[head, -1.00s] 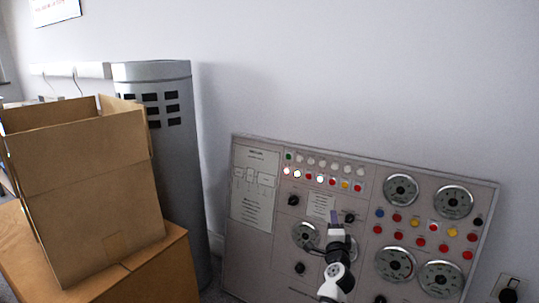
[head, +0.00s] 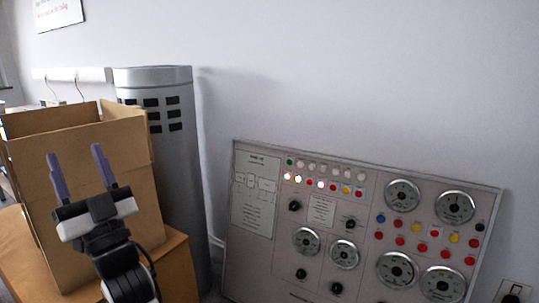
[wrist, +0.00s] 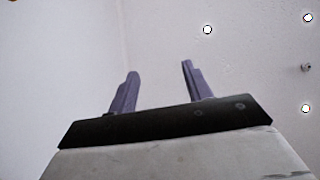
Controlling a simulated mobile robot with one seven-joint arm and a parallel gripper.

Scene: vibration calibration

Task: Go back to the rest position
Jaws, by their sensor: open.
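My gripper (head: 80,172) is raised at the left in the head view, in front of the open cardboard box (head: 88,215). Its two purple fingers point up and stand wide apart with nothing between them. In the wrist view my gripper (wrist: 158,88) also shows open and empty, with pale plain surfaces beyond it. The control panel (head: 262,255) leans at the wall on the right, with gauges, lights and knobs. My arm no longer covers any of it.
The cardboard box stands on a wooden cabinet (head: 178,262) at the left. A grey column (head: 185,180) with dark slots rises behind it. A wall socket (head: 512,291) sits at the lower right. The space before the upper wall is free.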

